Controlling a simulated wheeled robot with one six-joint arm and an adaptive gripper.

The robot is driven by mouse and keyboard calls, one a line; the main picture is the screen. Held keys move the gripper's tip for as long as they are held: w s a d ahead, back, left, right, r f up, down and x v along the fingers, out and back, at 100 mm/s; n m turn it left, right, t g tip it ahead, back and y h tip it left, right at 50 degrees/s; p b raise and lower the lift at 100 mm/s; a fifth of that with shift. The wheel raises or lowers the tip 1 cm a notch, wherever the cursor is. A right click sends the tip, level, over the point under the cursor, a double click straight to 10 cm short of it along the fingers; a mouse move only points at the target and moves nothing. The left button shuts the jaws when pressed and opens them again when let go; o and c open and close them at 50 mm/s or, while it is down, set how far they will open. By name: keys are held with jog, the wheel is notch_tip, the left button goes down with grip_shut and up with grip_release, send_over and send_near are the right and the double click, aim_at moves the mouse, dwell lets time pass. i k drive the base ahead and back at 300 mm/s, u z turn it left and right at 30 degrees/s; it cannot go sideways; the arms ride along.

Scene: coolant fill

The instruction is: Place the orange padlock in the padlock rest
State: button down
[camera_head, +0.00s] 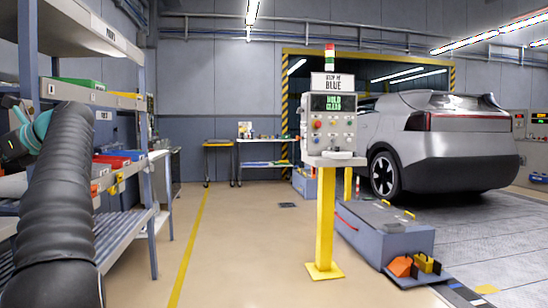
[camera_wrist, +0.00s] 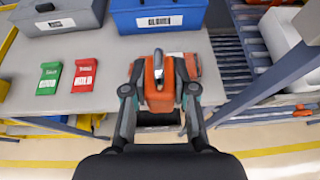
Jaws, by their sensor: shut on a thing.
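The orange padlock (camera_wrist: 159,96) with its grey shackle (camera_wrist: 158,62) is between the fingers of my gripper (camera_wrist: 159,97) in the wrist view. The gripper is shut on it, above the front part of a grey shelf. In the head view my gripper (camera_head: 22,138) is at the left edge by the shelving, and the padlock in it cannot be made out. I cannot pick out the padlock rest with certainty in either view.
A green tag (camera_wrist: 48,78) and a red tag (camera_wrist: 84,75) lie on the grey shelf (camera_wrist: 115,50). A grey bin (camera_wrist: 55,14) and a blue bin (camera_wrist: 158,16) stand behind. A shelf upright (camera_wrist: 265,75) is on the right. The floor (camera_head: 235,235) mid-room is clear.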

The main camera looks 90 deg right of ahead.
aim_at(355, 156)
jog(key=z, duration=0.55)
jog(key=k, duration=1.2)
jog(key=z, duration=1.1)
jog(key=i, duration=0.75)
jog(key=z, duration=1.5)
jog(key=i, duration=1.4)
jog(key=z, duration=0.25)
jog(key=i, duration=2.1)
jog(key=u, duration=0.45)
